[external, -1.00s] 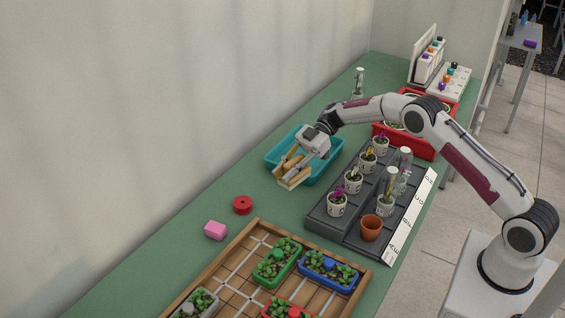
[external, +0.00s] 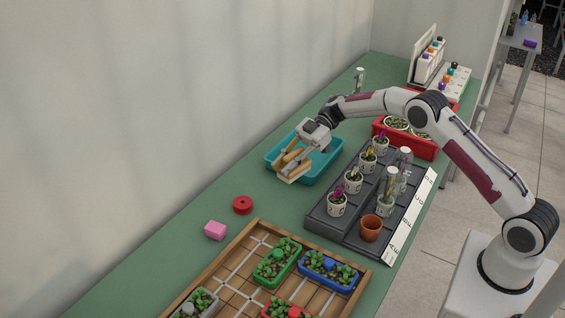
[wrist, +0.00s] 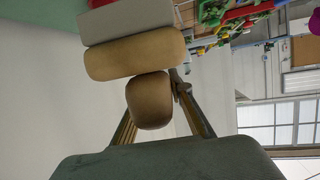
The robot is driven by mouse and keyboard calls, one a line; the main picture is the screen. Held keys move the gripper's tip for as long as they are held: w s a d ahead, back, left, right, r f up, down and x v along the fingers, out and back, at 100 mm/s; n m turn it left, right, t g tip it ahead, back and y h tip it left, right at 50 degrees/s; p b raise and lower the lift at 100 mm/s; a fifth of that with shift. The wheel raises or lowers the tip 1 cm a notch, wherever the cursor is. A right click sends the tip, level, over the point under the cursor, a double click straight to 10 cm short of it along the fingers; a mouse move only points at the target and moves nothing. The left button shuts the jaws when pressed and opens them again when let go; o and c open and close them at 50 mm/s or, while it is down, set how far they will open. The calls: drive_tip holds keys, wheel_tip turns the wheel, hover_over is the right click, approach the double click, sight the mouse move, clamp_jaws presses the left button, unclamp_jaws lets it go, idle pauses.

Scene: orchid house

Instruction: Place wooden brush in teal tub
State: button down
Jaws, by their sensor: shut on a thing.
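The wooden brush (external: 295,172) is held in my gripper (external: 290,158), over the near-left side of the teal tub (external: 327,172) in the external view. In the wrist view my gripper (wrist: 155,100) has its fingers on either side of the brush's rounded brown handle (wrist: 149,101). Beyond it show the tan block of the brush (wrist: 135,53) and a grey band. The brush looks raised at the tub's rim; I cannot tell whether it touches it. The arm hides part of the tub's far side.
A dark rack (external: 325,222) with potted orchids stands right of the tub, and a red tray (external: 425,148) lies behind. A red round piece (external: 242,205) and a pink block (external: 215,230) lie nearer. A wooden grid tray (external: 232,272) with seedling boxes fills the front.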

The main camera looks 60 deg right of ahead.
drive_tip(key=w+d+r+m+t+h, duration=0.5)
drive_tip(key=w+d+r+m+t, duration=0.25)
drive_tip(key=w, duration=0.35)
drive_tip(key=d+f+m+t+h, duration=0.1)
drive_tip(key=d+f+m+h, duration=0.3)
drive_tip(key=d, duration=0.4)
drive_tip(key=d+f+m+t+h, duration=0.2)
drive_tip(key=d+f+m+h, duration=0.2)
drive_tip(key=d, duration=0.4)
drive_tip(key=shift+w+f+h, duration=0.4)
drive_tip(key=shift+f+h, duration=0.1)
drive_tip(key=shift+f, duration=0.05)
drive_tip(key=shift+f, duration=0.1)
wheel_tip(320, 180, down, 6)
drive_tip(key=shift+f, duration=0.1)
drive_tip(key=shift+f, duration=1.85)
